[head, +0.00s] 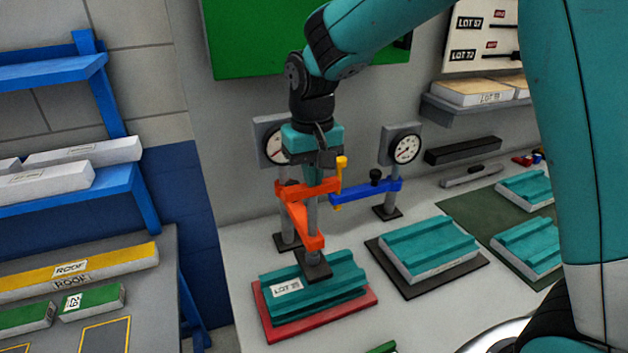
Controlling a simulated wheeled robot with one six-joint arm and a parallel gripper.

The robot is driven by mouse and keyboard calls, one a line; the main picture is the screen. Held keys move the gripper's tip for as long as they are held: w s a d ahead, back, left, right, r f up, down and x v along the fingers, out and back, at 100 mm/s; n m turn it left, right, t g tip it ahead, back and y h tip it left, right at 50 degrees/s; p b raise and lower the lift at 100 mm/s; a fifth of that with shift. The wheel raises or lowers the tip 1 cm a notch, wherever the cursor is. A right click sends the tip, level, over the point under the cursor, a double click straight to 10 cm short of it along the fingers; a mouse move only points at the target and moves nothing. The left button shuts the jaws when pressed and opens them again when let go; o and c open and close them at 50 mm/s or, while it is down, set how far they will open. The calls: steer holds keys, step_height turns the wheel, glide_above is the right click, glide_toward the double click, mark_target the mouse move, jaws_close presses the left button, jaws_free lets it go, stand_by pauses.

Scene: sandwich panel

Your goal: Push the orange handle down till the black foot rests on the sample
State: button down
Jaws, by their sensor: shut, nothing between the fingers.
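The orange clamp arm (307,188) stands at a grey post on the bench, with a lower orange piece (302,226) angled toward the front. I cannot tell which orange part is the handle. A grey rod (312,215) runs down to the black foot (314,266). The foot appears at the top of the teal ridged sample (333,287), labelled LOT 35; whether it touches cannot be told. The sample lies on a red base (318,316). My gripper (319,160) is shut and empty, pointing down over the rod's top; its fingertips partly hide that top, and contact is unclear.
A blue clamp arm (365,191) with a black knob and a dial gauge (405,148) stand close on the right. Another teal panel (429,241) lies on a dark mat. A blue rack (113,185) stands left. Bare bench (420,312) shows in front.

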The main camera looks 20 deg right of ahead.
mark_target(313, 195)
steer(key=shift+f+b, duration=1.55)
steer(key=shift+f, duration=0.95)
steer(key=shift+r, duration=0.1)
step_height(313, 195, up, 6)
steer(key=p, duration=0.5)
steer(key=shift+s, duration=0.1)
